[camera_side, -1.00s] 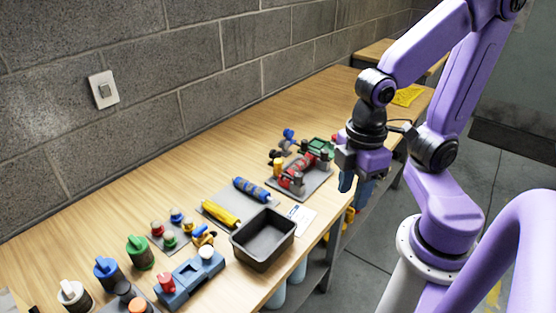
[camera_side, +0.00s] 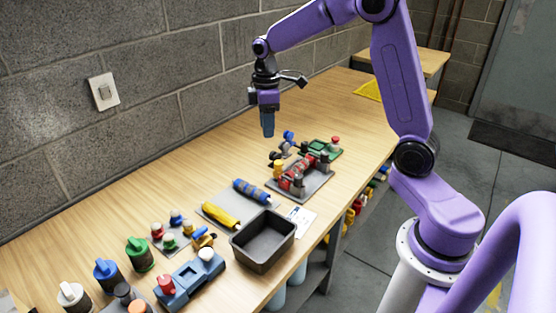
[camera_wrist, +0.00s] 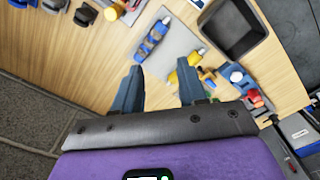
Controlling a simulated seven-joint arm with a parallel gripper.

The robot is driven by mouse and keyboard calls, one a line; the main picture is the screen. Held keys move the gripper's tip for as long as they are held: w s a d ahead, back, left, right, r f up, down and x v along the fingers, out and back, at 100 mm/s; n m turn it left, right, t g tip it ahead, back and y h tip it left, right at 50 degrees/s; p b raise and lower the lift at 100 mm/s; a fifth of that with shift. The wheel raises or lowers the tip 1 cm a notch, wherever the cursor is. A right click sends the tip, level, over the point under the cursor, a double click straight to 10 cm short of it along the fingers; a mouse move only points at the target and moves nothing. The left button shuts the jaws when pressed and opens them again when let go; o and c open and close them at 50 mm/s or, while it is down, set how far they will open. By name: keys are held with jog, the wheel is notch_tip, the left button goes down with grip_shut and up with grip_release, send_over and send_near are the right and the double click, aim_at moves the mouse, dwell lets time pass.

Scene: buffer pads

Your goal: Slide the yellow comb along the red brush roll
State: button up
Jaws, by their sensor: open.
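The red brush roll (camera_side: 290,183) lies in a grey tray on the bench, seen in the side view between dark supports. A small upright yellow piece (camera_side: 278,171) stands at the roll's left end; it may be the yellow comb, but its teeth are too small to tell. In the wrist view, red and yellow parts of this station (camera_wrist: 115,11) are cut off at the top edge. My gripper (camera_side: 268,135) is raised above the bench, left of and behind the red roll, pointing down. In the wrist view its fingers (camera_wrist: 160,78) are apart and empty.
A blue roll (camera_side: 252,191) and a yellow roll (camera_side: 220,215) lie on a grey pad beside a dark bin (camera_side: 240,240). A green tray (camera_side: 318,146) and blue-topped fixture (camera_side: 288,137) stand behind the red roll.

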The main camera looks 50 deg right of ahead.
send_over(278, 162)
jog(key=a, duration=0.1)
jog(key=f, duration=0.2)
jog(key=d, duration=0.1)
jog(key=shift+m, duration=0.4)
notch_tip(278, 162, down, 18)
jog(key=shift+r, duration=0.25)
